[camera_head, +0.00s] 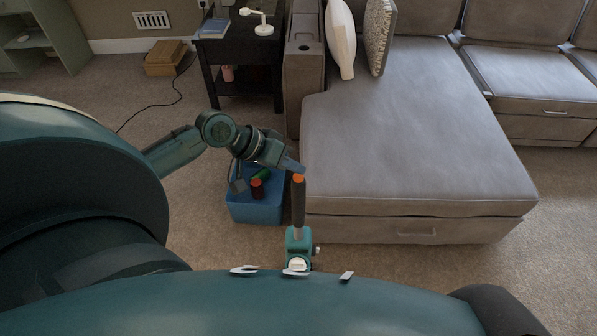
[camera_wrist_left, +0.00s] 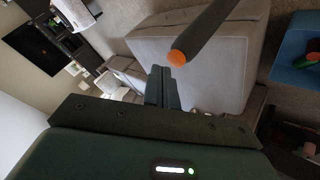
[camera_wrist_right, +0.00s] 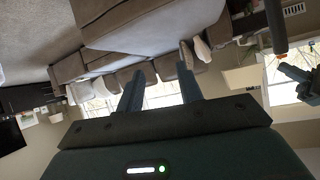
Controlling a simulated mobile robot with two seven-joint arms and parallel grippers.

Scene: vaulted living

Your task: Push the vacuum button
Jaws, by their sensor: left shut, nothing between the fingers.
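The vacuum (camera_head: 298,205) stands upright in front of the sofa, with a dark handle, an orange button on its top end (camera_head: 298,178) and a teal base (camera_head: 298,243). The orange button also shows in the left wrist view (camera_wrist_left: 177,58). My left gripper (camera_head: 301,169) is shut and empty, its tips close to the button; I cannot tell whether they touch. Its shut fingers show in the left wrist view (camera_wrist_left: 160,76). My right gripper (camera_wrist_right: 160,82) is open and empty, with its fingers apart in the right wrist view. It is not visible in the head view.
A blue bin (camera_head: 256,213) with several items stands left of the vacuum, below my left arm. The grey sofa (camera_head: 410,150) is close on the right. A black side table (camera_head: 240,50) stands behind. Carpet (camera_head: 200,240) is clear left of the bin.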

